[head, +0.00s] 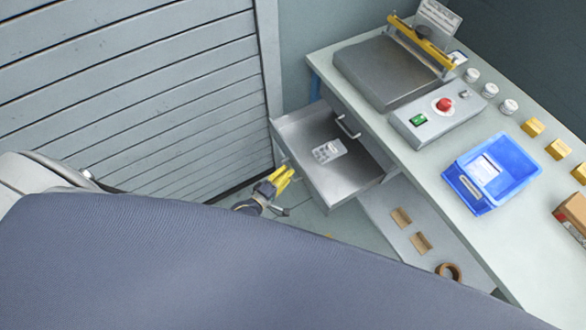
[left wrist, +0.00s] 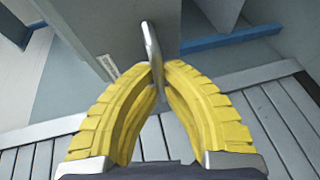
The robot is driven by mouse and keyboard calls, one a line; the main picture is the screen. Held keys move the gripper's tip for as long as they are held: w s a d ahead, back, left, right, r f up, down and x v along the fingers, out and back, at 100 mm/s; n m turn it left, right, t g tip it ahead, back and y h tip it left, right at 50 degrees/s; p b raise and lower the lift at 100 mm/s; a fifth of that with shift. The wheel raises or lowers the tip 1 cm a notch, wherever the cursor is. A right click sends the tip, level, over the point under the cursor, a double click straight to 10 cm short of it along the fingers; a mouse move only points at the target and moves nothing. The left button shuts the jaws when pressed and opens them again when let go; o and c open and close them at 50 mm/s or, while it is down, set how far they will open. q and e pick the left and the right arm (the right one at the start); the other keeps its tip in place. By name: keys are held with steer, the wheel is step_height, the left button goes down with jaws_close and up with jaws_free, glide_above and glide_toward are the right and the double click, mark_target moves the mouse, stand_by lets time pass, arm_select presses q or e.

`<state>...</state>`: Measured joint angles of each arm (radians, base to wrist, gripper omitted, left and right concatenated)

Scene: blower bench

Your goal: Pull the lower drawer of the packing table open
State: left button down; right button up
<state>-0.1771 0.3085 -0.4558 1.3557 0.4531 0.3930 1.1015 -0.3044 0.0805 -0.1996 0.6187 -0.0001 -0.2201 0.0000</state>
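The lower drawer (head: 352,172) of the packing table (head: 425,168) stands pulled out, its grey metal inside open to view. A small pale packet (head: 328,151) lies in it. My left gripper (head: 285,173), with yellow fingers, is at the drawer's outer front. In the left wrist view the fingertips (left wrist: 160,68) close from both sides on the metal drawer handle (left wrist: 150,45), beside the grey drawer front (left wrist: 105,28). Above the open drawer, another handle (head: 348,126) shows on the shut upper drawer. My right gripper is not in view.
On the tabletop are a sealing machine (head: 390,72), a control box with a red button (head: 444,104), a blue bin (head: 500,168) and several small yellow blocks (head: 558,149). A lower shelf (head: 385,222) holds brown pieces and a tape roll (head: 448,271). A slatted shutter (head: 130,90) stands left of the drawer.

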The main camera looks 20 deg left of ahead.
arm_select(q)
steer(key=shift+a, duration=0.35)
steer(key=c, duration=1.5)
jaws_free()
steer(key=shift+s+d, duration=0.1)
steer(key=v, duration=1.2)
